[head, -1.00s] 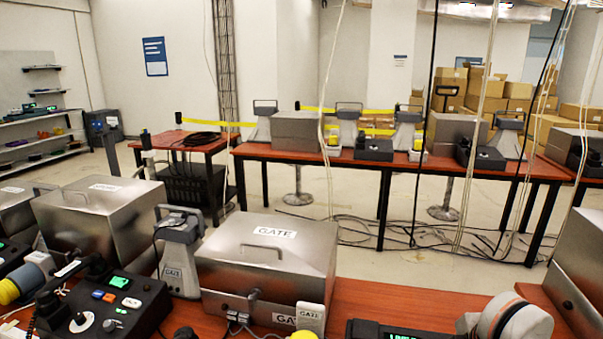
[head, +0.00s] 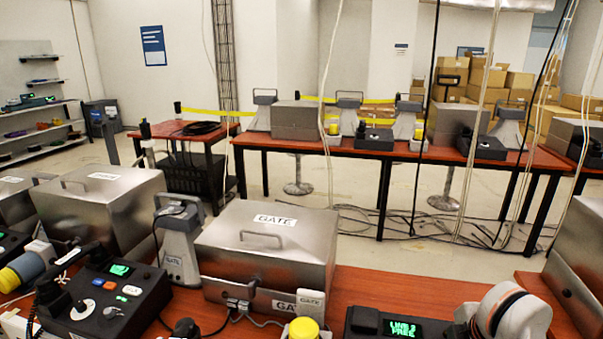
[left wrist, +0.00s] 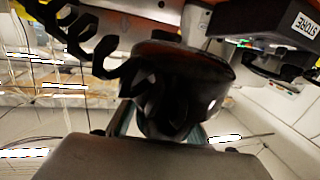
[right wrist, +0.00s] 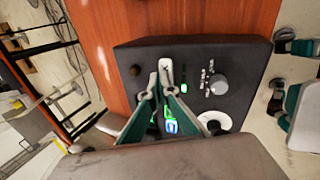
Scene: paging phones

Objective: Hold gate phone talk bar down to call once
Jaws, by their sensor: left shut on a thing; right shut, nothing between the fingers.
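A black handset (left wrist: 180,85) with a coiled cord fills the middle of the left wrist view. My left gripper (left wrist: 165,128) is shut on it; its teal fingers are mostly hidden. I cannot make out a talk bar. The steel box labelled GATE (head: 290,255) stands on the front table in the head view. A small white GATE unit (head: 311,303) is at its front right corner. My right gripper (right wrist: 163,92) is shut and empty over a dark console (right wrist: 240,65) with a knob, a white disc and green lights.
A console (head: 105,300) with lit buttons stands at the front left. A yellow dome (head: 303,328) and another console with a green display (head: 402,328) are at the front edge. A STORE box (left wrist: 265,28) is close to the handset. Cables hang across the room.

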